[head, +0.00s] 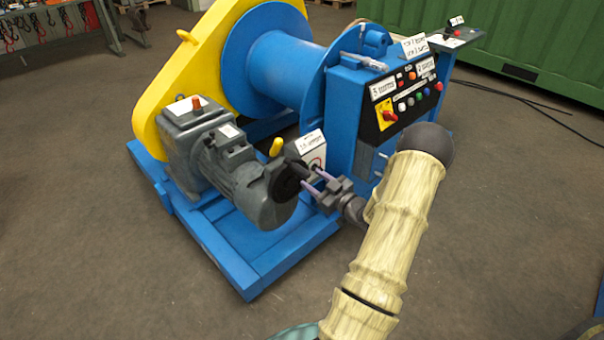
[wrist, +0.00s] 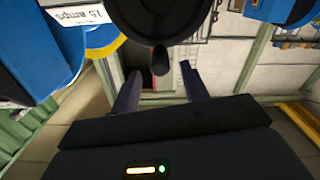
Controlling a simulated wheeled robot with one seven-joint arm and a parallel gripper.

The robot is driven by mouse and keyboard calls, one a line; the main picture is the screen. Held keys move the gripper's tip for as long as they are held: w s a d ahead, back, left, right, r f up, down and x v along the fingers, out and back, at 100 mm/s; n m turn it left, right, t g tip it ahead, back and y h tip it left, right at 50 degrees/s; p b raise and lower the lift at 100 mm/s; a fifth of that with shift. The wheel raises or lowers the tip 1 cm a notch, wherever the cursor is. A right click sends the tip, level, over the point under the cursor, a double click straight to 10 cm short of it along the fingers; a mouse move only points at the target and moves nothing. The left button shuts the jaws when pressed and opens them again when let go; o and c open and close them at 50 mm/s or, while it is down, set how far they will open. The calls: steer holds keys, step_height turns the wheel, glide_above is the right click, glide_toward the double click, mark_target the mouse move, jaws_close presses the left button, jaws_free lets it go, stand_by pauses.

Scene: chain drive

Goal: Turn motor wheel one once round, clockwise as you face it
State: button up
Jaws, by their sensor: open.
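The motor (head: 232,165) is grey and lies on the blue frame of a winch in the head view. At its near end is a round dark wheel (head: 287,184), taken to be motor wheel one; no number on it shows. In the wrist view the wheel (wrist: 160,16) fills the top middle, and a short dark handle (wrist: 160,62) sticks out from its lower part. My gripper (head: 310,177) is open in front of the wheel. In the wrist view its two fingers (wrist: 160,74) stand either side of the handle, with gaps visible on both sides.
A white label box (head: 308,152) stands just behind the fingers. A blue control cabinet (head: 385,105) with buttons and a red-yellow switch rises close to my arm. A yellow guard (head: 178,72) and blue drum (head: 282,70) are behind the motor. The floor (head: 110,270) at front left is clear.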

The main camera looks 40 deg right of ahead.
mark_target(292, 165)
steer(key=w, duration=0.6)
steer(key=shift+a+b, duration=0.25)
steer(key=shift+b, duration=0.05)
jaws_close()
